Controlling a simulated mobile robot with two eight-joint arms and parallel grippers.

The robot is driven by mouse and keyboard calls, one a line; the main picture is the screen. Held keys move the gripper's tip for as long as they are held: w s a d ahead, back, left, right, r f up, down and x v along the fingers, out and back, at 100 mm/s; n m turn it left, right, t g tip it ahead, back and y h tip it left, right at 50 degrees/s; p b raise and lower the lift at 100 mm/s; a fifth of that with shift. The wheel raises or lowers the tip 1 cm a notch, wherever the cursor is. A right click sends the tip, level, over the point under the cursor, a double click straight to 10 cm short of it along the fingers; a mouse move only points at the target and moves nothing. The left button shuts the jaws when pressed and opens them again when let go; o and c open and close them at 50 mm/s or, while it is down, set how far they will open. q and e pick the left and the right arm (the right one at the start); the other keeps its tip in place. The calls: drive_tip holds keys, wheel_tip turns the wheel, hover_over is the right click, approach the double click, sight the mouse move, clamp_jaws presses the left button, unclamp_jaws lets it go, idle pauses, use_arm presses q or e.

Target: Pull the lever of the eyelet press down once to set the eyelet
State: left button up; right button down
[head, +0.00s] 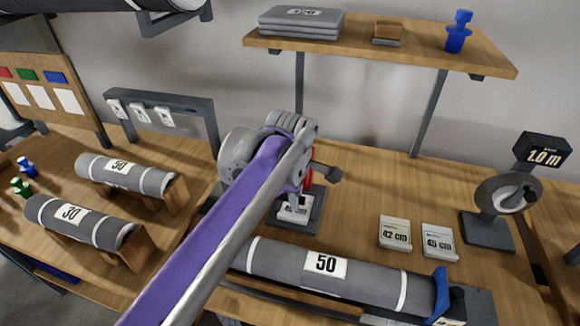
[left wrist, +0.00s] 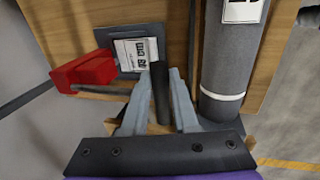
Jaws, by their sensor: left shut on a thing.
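The eyelet press has a red body (head: 308,181) and a dark base (head: 314,222) on the table, partly hidden behind my left arm in the head view. In the left wrist view its red body (left wrist: 85,70) is at the left, and a white card (left wrist: 137,52) lies on its base. The dark lever handle (left wrist: 160,95) stands between the two grey fingers of my left gripper (left wrist: 162,75), which is shut on it. My right gripper is not in view.
A grey roll marked 50 (head: 380,280) lies in front of the press. White cards marked 42 cm (head: 395,233) and 45 cm (head: 438,242) lie to its right, before a round gauge (head: 505,195). Two rolls rest on wooden cradles at left. A shelf (head: 400,50) hangs above.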

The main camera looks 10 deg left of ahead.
use_arm(q)
drive_tip(key=shift+f, duration=0.35)
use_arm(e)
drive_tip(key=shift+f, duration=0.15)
use_arm(q)
drive_tip(key=shift+f, duration=0.15)
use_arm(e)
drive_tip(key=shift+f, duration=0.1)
use_arm(q)
drive_tip(key=shift+f, duration=0.2)
drive_tip(key=o, duration=0.4)
drive_tip(key=shift+f+b, duration=0.15)
drive_tip(key=shift+b, duration=0.15)
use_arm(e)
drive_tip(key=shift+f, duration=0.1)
use_arm(q)
drive_tip(key=o, duration=0.5)
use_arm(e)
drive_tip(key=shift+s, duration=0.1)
use_arm(q)
drive_tip(key=shift+r, duration=0.2)
